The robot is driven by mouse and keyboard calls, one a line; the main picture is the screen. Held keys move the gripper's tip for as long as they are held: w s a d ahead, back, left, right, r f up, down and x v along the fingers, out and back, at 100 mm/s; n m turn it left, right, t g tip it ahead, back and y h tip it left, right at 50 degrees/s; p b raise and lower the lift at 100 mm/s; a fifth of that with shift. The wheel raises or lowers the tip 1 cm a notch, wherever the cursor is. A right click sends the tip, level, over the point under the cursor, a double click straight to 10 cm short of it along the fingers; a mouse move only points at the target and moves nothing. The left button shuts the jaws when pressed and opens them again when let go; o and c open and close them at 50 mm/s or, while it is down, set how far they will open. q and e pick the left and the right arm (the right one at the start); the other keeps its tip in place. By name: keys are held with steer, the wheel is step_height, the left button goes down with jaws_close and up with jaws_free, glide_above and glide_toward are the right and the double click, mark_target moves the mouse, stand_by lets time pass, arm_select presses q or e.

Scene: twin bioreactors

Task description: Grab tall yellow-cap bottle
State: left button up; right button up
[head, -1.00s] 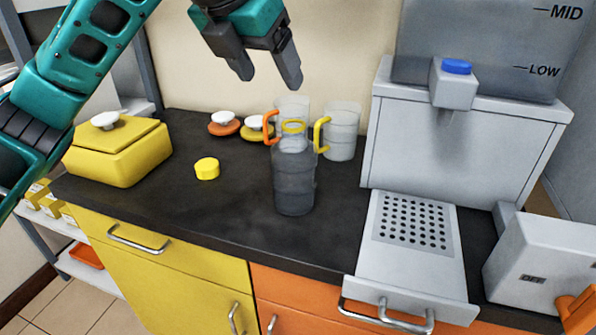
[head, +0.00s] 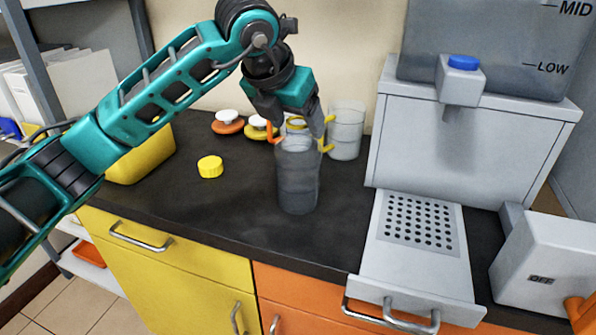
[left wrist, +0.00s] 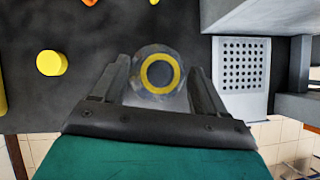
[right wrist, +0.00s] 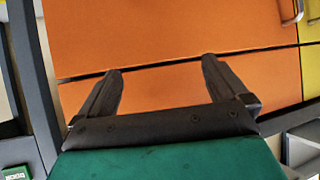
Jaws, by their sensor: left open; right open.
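The tall clear bottle (head: 298,182) with a yellow ring at its neck stands upright on the dark counter. A loose yellow cap (head: 210,167) lies on the counter to its left; it also shows in the left wrist view (left wrist: 49,63). My left gripper (head: 297,133) is open above the bottle, pointing down, its fingers at either side of the neck in the picture. In the left wrist view the bottle top (left wrist: 157,73) shows between the open fingers; contact cannot be told. My right gripper (right wrist: 162,68) is open and empty, facing an orange drawer front (right wrist: 170,35).
Clear jugs (head: 346,130) with orange and yellow handles stand behind the bottle, partly hidden by my gripper. Orange and yellow lids (head: 228,122) with white knobs lie at the back. A yellow box (head: 145,160) is at left. A grey dispenser (head: 470,140) with a perforated tray stands right.

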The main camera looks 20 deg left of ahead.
arm_select(q)
steer(key=shift+f, duration=0.1)
steer(key=shift+c, duration=0.4)
jaws_close()
stand_by(0.3)
